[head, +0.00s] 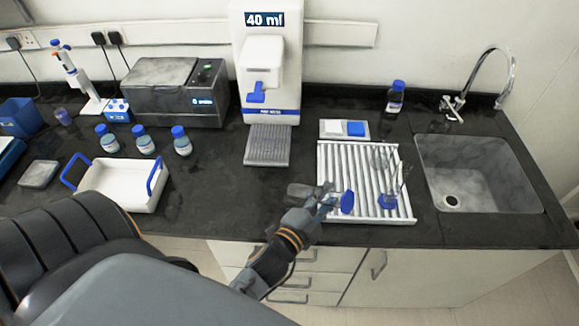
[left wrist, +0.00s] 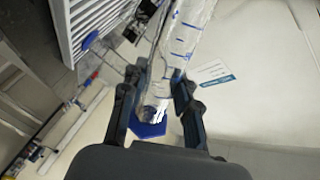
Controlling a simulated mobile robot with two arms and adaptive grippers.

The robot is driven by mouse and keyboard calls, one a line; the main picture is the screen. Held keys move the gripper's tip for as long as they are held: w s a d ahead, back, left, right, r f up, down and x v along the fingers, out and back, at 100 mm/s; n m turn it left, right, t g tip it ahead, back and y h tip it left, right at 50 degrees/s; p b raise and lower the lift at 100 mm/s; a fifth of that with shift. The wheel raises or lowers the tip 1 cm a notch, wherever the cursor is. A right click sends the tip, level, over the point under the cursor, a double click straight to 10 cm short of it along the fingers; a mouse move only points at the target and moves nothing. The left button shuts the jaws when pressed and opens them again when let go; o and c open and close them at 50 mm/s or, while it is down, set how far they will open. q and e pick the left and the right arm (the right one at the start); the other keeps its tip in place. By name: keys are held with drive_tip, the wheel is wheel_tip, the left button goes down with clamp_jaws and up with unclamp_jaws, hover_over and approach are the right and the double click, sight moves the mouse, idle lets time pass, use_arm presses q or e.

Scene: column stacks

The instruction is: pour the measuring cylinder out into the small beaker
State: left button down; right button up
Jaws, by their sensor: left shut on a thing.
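My left gripper (head: 326,203) is at the front left part of the white slatted rack. It is shut on a clear measuring cylinder with blue graduation marks (left wrist: 181,45). The cylinder's blue foot (head: 347,202) shows just right of the fingers in the head view, and its blue foot shows between the fingers in the left wrist view (left wrist: 148,130). The cylinder looks strongly tilted; its contents cannot be made out. Clear glassware (head: 383,156) stands faintly on the rack; I cannot tell whether it is the small beaker. My right gripper is not in view.
The white slatted rack (head: 335,162) also bears another clear vessel with a blue foot (head: 388,202), close right of my gripper. A sink (head: 480,170) lies to the right. A dispenser (head: 265,70) reading "40 ml" and a white tray (head: 120,200) stand left.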

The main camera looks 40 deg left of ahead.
use_arm(q)
drive_tip(key=f+m+b, duration=0.2)
drive_tip(key=f+b, duration=0.1)
drive_tip(key=d+f+m+y+b, duration=0.1)
drive_tip(key=f+m+b, duration=0.1)
drive_tip(key=m+b, duration=0.1)
drive_tip(key=d+f+m+b, duration=0.1)
drive_tip(key=f+m+b, duration=0.1)
drive_tip(key=f+b, duration=0.1)
drive_tip(key=shift+f+m+y+b, duration=0.3)
drive_tip(key=shift+m+y+b, duration=0.1)
drive_tip(key=shift+b, duration=0.2)
drive_tip(key=shift+a+r+m+p, duration=0.15)
drive_tip(key=shift+r+m+p, duration=0.45)
drive_tip(key=shift+m, duration=0.2)
drive_tip(key=shift+a+f+m+y+b, duration=0.2)
drive_tip(key=shift+f+m+y+b, duration=0.1)
drive_tip(key=shift+f+m+b, duration=0.45)
drive_tip(key=shift+a+r+m+t+y+p, duration=0.2)
drive_tip(key=shift+r+m, duration=0.35)
drive_tip(key=shift+m, duration=1.15)
drive_tip(key=shift+a+r+m+t+y+p, duration=0.2)
drive_tip(key=shift+r+m, duration=0.35)
drive_tip(key=shift+m, duration=1.1)
drive_tip(key=shift+a+r+m+t+y+p, duration=0.1)
drive_tip(key=shift+a+r+m+t+p, duration=0.3)
drive_tip(key=shift+m, duration=1.3)
drive_tip(key=shift+d+r, duration=0.1)
drive_tip(key=shift+r, duration=0.05)
